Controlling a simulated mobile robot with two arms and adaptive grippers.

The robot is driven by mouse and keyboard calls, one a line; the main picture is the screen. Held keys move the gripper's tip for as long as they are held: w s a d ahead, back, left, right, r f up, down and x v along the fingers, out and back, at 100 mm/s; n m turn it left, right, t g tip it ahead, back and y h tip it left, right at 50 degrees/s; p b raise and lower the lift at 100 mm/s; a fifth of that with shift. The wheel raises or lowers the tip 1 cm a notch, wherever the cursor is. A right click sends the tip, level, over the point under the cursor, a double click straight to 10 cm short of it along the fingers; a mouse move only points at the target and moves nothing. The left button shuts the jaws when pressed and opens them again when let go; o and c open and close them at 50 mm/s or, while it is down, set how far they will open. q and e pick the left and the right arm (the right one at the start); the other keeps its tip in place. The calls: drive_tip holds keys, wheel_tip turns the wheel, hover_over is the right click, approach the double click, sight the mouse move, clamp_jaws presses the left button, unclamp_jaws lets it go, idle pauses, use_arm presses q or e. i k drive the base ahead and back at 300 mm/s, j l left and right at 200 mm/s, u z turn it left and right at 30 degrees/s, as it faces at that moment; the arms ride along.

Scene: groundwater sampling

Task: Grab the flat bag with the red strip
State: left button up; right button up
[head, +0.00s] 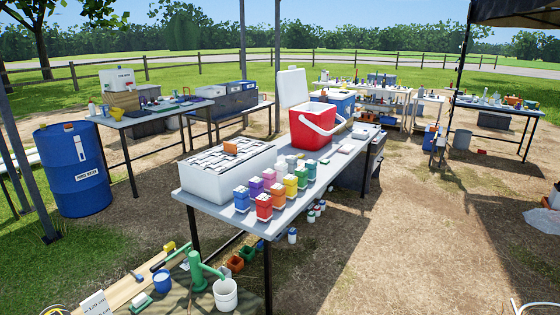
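I cannot make out a flat bag with a red strip anywhere in the head view. Small flat pale items (346,148) lie on the near grey table (262,220), right of the red cooler (313,127), but they are too small to identify. A crumpled, see-through thing (543,221) lies on the ground at the right edge, and I see no red strip on it.
A white box (212,185) and several coloured bottles (264,206) crowd the near table. A blue drum (74,170) stands left. A green hand pump (196,268) and white bucket (225,294) are below. Dirt ground (410,240) to the right is mostly clear.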

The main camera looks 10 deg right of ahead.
sight(346, 149)
drive_tip(key=i+l+z, duration=0.35)
drive_tip(key=i, duration=0.2)
drive_tip(key=i+l+z, duration=0.3)
drive_tip(key=i, duration=0.3)
drive_tip(key=i+z, duration=0.35)
drive_tip(key=i, duration=0.25)
drive_tip(key=i+u, duration=0.15)
drive_tip(key=i, duration=0.35)
drive_tip(key=i+l+u, duration=0.2)
drive_tip(key=i, duration=0.25)
drive_tip(key=i+l+u, duration=0.15)
drive_tip(key=i, duration=0.3)
drive_tip(key=i+l+u, duration=0.2)
drive_tip(key=i, duration=0.3)
